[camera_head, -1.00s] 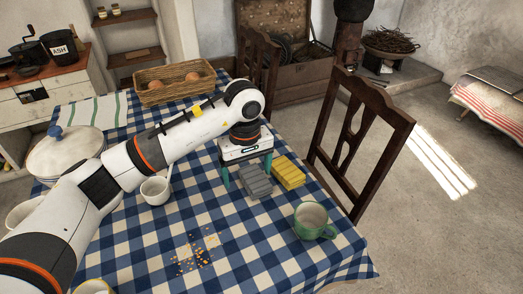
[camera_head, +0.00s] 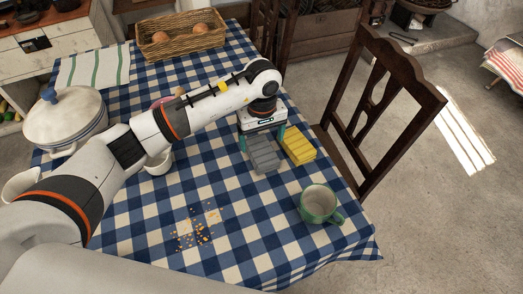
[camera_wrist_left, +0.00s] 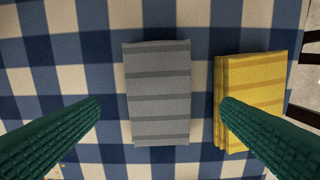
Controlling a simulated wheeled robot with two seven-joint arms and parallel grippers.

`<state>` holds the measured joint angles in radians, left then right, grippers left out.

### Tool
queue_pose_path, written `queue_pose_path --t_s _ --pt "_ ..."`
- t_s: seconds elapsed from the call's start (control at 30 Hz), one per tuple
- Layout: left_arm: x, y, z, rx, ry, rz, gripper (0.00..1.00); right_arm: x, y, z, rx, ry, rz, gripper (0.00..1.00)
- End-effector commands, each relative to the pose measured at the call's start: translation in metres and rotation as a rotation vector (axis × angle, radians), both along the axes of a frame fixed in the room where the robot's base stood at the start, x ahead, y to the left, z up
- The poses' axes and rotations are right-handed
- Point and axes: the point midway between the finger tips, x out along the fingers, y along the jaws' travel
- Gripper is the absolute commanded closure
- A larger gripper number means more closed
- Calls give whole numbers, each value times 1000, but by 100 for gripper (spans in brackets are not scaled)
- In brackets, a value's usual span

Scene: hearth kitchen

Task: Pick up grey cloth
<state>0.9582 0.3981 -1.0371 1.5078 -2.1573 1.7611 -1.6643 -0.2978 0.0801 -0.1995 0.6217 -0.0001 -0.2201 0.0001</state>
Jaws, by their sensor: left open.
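The grey cloth (camera_head: 264,154) lies folded on the blue and white checked tablecloth, with darker stripes across it. In the left wrist view the grey cloth (camera_wrist_left: 158,92) lies between my two green fingers, which are spread wide. My left gripper (camera_head: 262,140) is open and empty, pointing down above the cloth's far end. In the left wrist view my left gripper (camera_wrist_left: 160,102) has its right fingertip over the edge of a yellow cloth (camera_wrist_left: 250,95). My right gripper is not in view.
The yellow cloth (camera_head: 299,149) lies folded close to the right of the grey one. A wooden chair (camera_head: 385,105) stands at the table's right edge. A lidded pot (camera_head: 65,122) and a basket (camera_head: 180,40) stand farther left.

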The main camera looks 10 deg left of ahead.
Motion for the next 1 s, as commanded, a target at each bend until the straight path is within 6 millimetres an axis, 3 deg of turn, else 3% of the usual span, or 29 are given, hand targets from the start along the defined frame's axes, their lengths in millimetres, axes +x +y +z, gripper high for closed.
queue_pose_path --t_s 0.23,0.53,0.83,1.0 --pt "-4 1 -35 -1 4 1 13 3 3 9 3 -5 0 67" --pt "-3 1 -41 1 1 0 13 -2 2 9 3 2 0 67" --pt "-3 1 -41 1 1 0 60 -3 2 9 2 5 0 67" --pt "-3 1 -41 1 1 0 61 -4 2 9 2 6 0 67"
